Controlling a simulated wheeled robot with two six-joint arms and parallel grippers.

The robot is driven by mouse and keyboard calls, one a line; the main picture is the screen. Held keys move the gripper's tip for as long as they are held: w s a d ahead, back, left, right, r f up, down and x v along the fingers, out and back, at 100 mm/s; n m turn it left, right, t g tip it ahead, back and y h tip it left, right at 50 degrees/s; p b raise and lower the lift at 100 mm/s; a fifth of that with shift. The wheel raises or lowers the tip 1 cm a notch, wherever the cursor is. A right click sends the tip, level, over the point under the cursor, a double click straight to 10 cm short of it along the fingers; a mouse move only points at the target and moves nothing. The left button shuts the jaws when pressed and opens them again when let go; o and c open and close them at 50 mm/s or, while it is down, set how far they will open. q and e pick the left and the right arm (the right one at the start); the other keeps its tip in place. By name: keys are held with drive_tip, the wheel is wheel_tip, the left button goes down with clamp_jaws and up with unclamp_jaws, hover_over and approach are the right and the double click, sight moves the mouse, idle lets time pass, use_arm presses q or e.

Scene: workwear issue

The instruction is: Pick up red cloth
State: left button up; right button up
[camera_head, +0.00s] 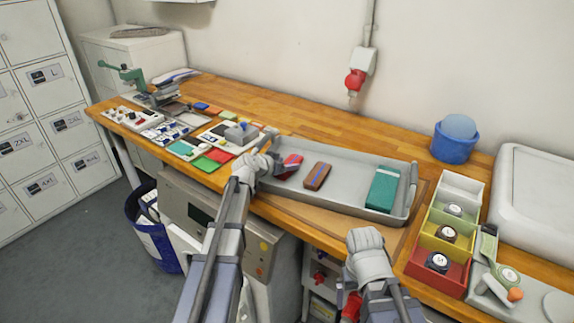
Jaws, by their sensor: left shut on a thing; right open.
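A red folded cloth (291,163) with a darker band is at the left end of the grey tray (340,160). My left gripper (272,161) is shut on its left end, and the gripper partly hides it. I cannot tell whether the cloth is clear of the tray floor. A brown folded cloth (317,176) with a blue band and a green folded cloth (383,189) lie apart in the tray. My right gripper (366,246) is open and empty in front of the bench edge.
Colored swatches (206,158) and a small press (150,90) stand on the left of the wooden bench. A bin (444,234) with tape rolls, a blue tub (454,143) and a white lidded box (535,205) fill the right. Bare wood runs behind the tray.

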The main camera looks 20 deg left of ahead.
use_arm(q)
wheel_tip(320, 180, up, 10)
drive_tip(key=p, duration=1)
drive_tip(key=shift+c, duration=0.2)
